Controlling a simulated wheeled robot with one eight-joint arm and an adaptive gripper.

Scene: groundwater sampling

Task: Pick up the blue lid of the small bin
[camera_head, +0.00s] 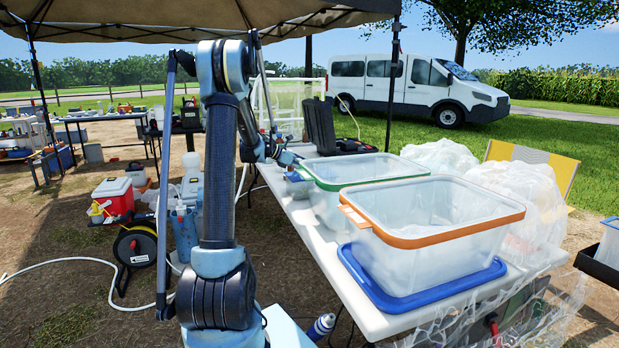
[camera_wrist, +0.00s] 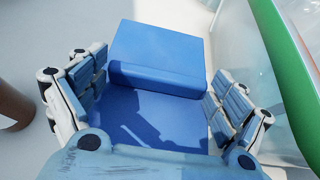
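A blue block-shaped piece with a raised ridge and a flat blue surface below it (camera_wrist: 155,60) lies between the finger pads in the wrist view; I take it for the small bin's blue lid, but its outline is partly hidden. My gripper (camera_wrist: 160,80) is open, with one finger at each side of the blue piece. A shadow falls on the blue surface, and I see no clear grip. In the head view my gripper (camera_head: 293,165) is at the table's left edge, beside the green-rimmed bin (camera_head: 365,164); the blue piece is mostly hidden there.
An orange-rimmed clear bin (camera_head: 430,215) stands on a larger blue lid (camera_head: 362,281) on the white table (camera_head: 330,262). A black open case (camera_head: 335,130) stands behind. Clear plastic bags (camera_head: 520,190) lie at the right. The green rim is close to my gripper's right finger.

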